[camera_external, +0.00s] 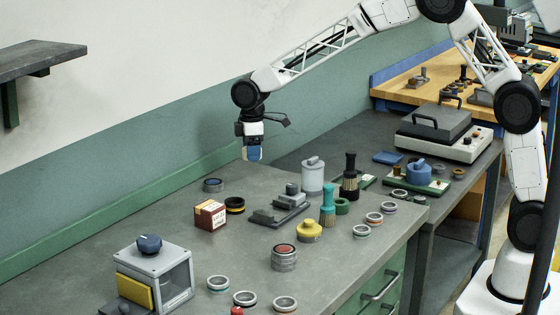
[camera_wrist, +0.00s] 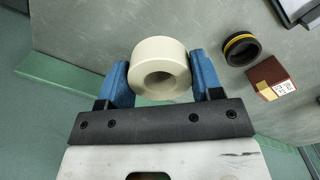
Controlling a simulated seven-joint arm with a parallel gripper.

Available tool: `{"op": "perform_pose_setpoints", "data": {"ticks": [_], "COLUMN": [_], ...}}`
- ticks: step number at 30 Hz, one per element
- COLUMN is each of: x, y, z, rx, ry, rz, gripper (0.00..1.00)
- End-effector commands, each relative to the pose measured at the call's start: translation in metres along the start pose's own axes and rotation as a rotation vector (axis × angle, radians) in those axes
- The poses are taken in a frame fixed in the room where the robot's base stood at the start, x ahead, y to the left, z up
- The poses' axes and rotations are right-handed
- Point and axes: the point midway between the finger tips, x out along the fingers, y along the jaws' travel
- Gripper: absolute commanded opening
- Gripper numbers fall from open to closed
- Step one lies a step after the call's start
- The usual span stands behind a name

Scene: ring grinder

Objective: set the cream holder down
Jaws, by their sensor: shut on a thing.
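The cream holder (camera_wrist: 152,50) is a short, thick ring with a round hole, seen in the wrist view between two blue fingers. My gripper (camera_wrist: 160,66) is shut on it, one finger on each side. In the external view my gripper (camera_external: 252,154) hangs in the air near the back edge of the grey bench (camera_external: 150,255). There the holder is mostly hidden by the blue fingers; only a pale sliver shows.
A black ring with a yellow band (camera_external: 235,205) and a dark red box (camera_external: 210,214) stand on the bench near my gripper. A grey cylinder (camera_external: 313,176) and brushes stand to the right.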

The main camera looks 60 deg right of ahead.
Motion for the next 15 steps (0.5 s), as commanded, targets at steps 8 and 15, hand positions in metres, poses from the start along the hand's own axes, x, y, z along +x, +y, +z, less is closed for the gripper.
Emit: {"op": "perform_pose_setpoints", "data": {"ticks": [8, 15], "x": [-0.001, -0.003], "y": [0.039, 0.081], "z": [0.015, 0.034], "rx": [0.004, 0.002], "ry": [0.000, 0.001], "rz": [0.000, 0.001], "gripper": [0.35, 0.35]}}
